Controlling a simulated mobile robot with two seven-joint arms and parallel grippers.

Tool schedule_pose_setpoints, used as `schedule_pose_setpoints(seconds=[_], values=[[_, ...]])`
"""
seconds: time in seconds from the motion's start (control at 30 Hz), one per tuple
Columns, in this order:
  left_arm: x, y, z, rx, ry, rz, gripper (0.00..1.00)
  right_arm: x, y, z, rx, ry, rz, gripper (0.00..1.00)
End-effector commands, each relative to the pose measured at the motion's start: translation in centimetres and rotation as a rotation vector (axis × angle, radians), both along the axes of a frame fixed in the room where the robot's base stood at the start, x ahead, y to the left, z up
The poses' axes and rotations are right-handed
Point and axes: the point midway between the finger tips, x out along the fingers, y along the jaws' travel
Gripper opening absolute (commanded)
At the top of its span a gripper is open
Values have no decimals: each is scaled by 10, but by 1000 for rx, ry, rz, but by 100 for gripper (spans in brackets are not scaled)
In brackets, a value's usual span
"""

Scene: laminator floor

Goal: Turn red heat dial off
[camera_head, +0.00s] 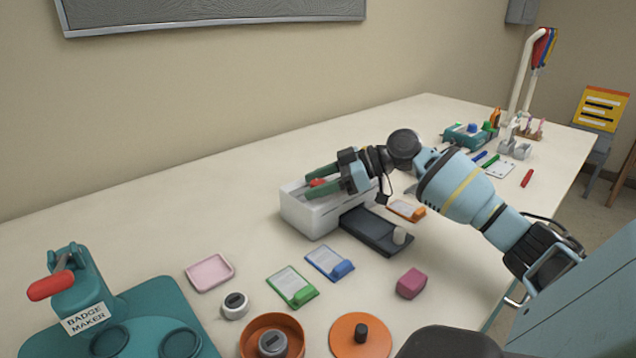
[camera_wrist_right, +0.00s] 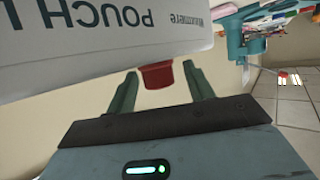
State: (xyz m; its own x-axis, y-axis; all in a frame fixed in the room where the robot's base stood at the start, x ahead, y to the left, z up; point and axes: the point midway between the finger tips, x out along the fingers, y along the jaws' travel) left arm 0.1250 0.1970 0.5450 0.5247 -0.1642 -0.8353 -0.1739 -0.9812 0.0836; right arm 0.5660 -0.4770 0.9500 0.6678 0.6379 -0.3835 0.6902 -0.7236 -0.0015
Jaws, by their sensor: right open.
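My right gripper (camera_head: 322,183) is open, with one finger on each side of the dial. A gap shows between each finger and the dial in the wrist view. The dial's pointer and markings cannot be made out. My left gripper is not in view.
A dark tray (camera_head: 375,232) with a pale knob extends from the laminator's front. Blue (camera_head: 329,262), green (camera_head: 291,286) and orange (camera_head: 406,210) badge cards lie nearby. A pink block (camera_head: 411,283) and the teal badge maker (camera_head: 75,285) stand on the table. The table's back left is clear.

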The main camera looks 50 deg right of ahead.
Motion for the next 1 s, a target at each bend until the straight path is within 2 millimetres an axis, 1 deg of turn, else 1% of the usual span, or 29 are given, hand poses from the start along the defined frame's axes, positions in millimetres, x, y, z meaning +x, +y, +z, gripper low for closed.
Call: schedule_pose_setpoints(seconds=[0.17, 0.5, 0.7, 1.0], values=[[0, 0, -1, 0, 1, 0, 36, -4, -5, 2, 0, 0, -1, 52], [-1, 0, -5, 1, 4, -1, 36, -33, -32, 18, -1, 2, -1, 52], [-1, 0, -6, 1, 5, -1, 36, -47, -45, 26, -1, 2, 0, 52], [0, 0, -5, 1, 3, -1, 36, -52, -50, 30, 0, 0, 0, 52]])
